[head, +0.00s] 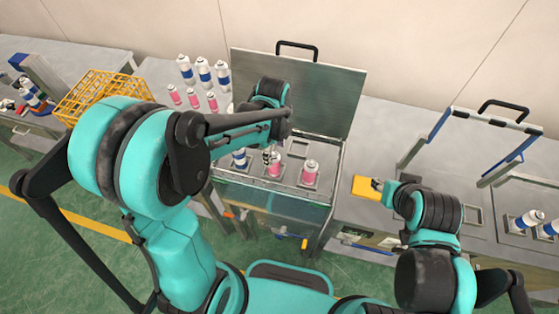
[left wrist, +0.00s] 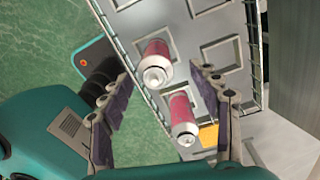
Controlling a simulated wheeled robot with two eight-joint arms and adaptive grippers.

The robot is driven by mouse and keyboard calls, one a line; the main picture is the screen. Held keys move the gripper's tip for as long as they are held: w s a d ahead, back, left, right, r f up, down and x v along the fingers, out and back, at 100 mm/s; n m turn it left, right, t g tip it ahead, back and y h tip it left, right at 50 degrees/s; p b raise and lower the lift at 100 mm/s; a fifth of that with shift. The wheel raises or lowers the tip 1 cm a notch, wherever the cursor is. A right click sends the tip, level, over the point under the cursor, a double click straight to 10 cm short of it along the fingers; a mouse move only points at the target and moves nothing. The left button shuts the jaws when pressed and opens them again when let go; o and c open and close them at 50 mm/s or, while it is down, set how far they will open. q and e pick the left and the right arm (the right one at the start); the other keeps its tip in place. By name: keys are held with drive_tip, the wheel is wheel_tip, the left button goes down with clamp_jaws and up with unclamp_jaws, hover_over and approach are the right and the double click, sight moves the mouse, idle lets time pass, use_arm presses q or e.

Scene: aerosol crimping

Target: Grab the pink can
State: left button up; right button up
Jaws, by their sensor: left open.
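Two pink cans with white tops stand in the grey slotted tray (head: 262,174) of the middle station: a left one (head: 274,170) and a right one (head: 310,174). My left gripper (head: 267,153) is over the tray, close to the left pink can. In the left wrist view its fingers (left wrist: 166,82) are open, with one pink can (left wrist: 155,65) and another pink can (left wrist: 182,120) showing between them. Neither finger appears shut on a can. My right gripper (head: 377,184) is by a yellow block (head: 365,188); whether it grips the block cannot be told.
A blue-and-white can (head: 239,158) stands left in the same tray. A raised metal lid (head: 325,90) stands behind it. Several pink and blue cans (head: 204,72) stand on the table behind my left arm, near a yellow crate (head: 92,92). More blue cans (head: 528,220) stand far right.

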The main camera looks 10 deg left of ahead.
sight(274, 165)
use_arm(q)
drive_tip(key=shift+s+a+f, duration=0.15)
drive_tip(key=shift+s+f, duration=0.1)
drive_tip(key=shift+f, duration=0.1)
wheel_tip(274, 165, down, 7)
drive_tip(key=shift+b, duration=0.9)
drive_tip(key=c, duration=1.3)
